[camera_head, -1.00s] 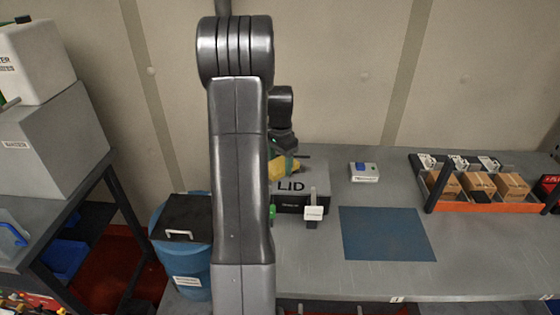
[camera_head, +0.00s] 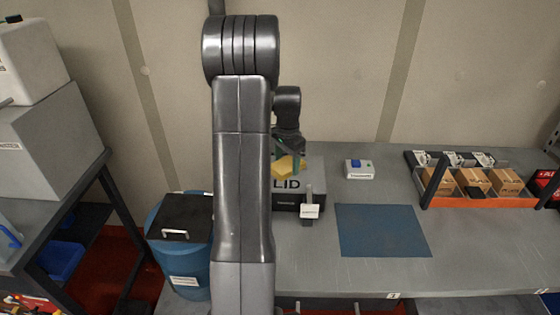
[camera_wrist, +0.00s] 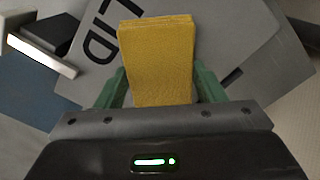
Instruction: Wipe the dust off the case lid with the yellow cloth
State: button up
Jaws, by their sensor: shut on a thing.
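The case (camera_head: 287,198) stands on the bench with its grey lid (camera_head: 311,175) upward, marked LID. My arm hides the case's left part in the head view. My gripper (camera_head: 288,150) is shut on the yellow cloth (camera_head: 291,167) over the lid. In the wrist view the green fingers of my gripper (camera_wrist: 160,88) hold the folded yellow cloth (camera_wrist: 157,55) beside the LID lettering, with the grey lid (camera_wrist: 228,60) behind it. I cannot tell whether the cloth touches the lid. No dust can be made out on the visible part of the lid.
A small white tag stand (camera_head: 310,210) is at the case's front. A blue mat (camera_head: 382,231) lies to the right, with a blue-button box (camera_head: 359,169) behind it. An orange tray (camera_head: 480,202) with cartons is farther right. A blue bin (camera_head: 187,260) stands left of my arm.

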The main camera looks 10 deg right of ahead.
aim_at(310, 171)
jog(key=shift+s+d+f, duration=0.1)
jog(key=shift+s+d, duration=0.25)
jog(key=shift+d, duration=0.85)
jog(key=shift+s+d, duration=0.35)
jog(key=shift+d, duration=0.85)
jog(key=shift+s+d+f, duration=0.1)
jog(key=shift+s+d, duration=0.25)
jog(key=shift+d, duration=0.85)
jog(key=shift+a, duration=0.1)
jog(key=shift+w+a+r, duration=0.1)
jog(key=shift+w+a, duration=0.25)
jog(key=shift+a, duration=0.8)
jog(key=shift+w+a+r, duration=0.1)
jog(key=shift+w+a, duration=0.2)
jog(key=shift+a, duration=0.9)
jog(key=shift+w+a, duration=0.35)
jog(key=shift+a, duration=0.8)
jog(key=shift+w+a+f, duration=0.1)
jog(key=shift+w+a, duration=0.15)
jog(key=shift+a, duration=0.65)
jog(key=shift+w+a+f, duration=0.1)
jog(key=shift+w+a, duration=0.15)
jog(key=shift+a, duration=0.6)
jog(key=shift+r, duration=0.15)
notch_tip(310, 171, up, 6)
jog(key=p, duration=0.4)
jog(key=shift+f, duration=0.2)
jog(key=shift+r, duration=0.1)
